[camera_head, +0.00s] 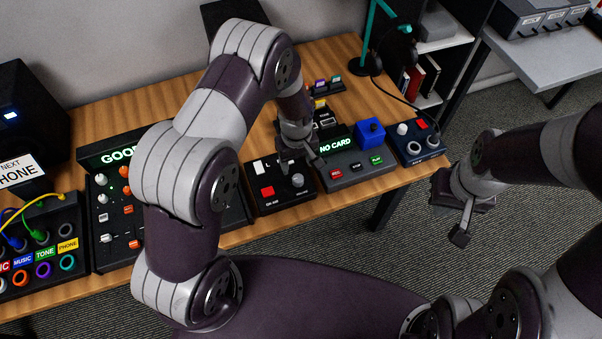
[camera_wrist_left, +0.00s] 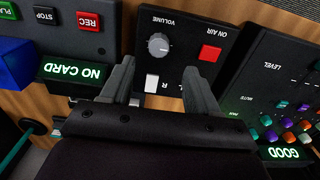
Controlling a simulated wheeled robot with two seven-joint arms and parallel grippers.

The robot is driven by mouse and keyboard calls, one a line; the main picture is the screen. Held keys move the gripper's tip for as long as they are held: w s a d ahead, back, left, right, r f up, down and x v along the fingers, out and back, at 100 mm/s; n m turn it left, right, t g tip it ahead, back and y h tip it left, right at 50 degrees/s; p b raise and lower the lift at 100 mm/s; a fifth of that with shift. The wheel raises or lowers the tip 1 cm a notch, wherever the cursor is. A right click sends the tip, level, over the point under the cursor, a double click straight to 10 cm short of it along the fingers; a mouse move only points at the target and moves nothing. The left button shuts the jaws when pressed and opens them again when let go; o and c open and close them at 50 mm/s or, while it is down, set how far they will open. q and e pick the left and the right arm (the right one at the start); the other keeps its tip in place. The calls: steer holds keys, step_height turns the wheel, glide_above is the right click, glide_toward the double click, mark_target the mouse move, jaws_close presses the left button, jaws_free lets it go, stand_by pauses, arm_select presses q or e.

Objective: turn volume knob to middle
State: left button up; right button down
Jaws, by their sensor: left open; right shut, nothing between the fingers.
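The volume knob (camera_head: 298,180) is a small grey dial on the black ON AIR panel (camera_head: 283,199), right of a red button (camera_head: 267,192). In the left wrist view the knob (camera_wrist_left: 158,45) appears upside down, next to the VOLUME label. A pointer mark on it is too small to read surely. My left gripper (camera_head: 299,164) is over the back of this panel. Its spread fingers (camera_wrist_left: 158,80) are open and empty, near the knob but apart from it. My right gripper (camera_head: 462,226) is shut and empty, off the table's right side above the floor.
A recorder panel (camera_head: 355,170) with a NO CARD display and blue block (camera_head: 370,131) stands right of the ON AIR panel. A mixer (camera_head: 103,225) reading GOOD stands left, partly hidden by my left arm.

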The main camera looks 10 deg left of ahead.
mark_target(298, 178)
arm_select(q)
step_height(298, 178, down, 8)
steer(key=shift+d+r+p, duration=0.1)
steer(key=shift+r+p, duration=0.05)
steer(key=shift+p, duration=0.2)
steer(key=c, duration=1)
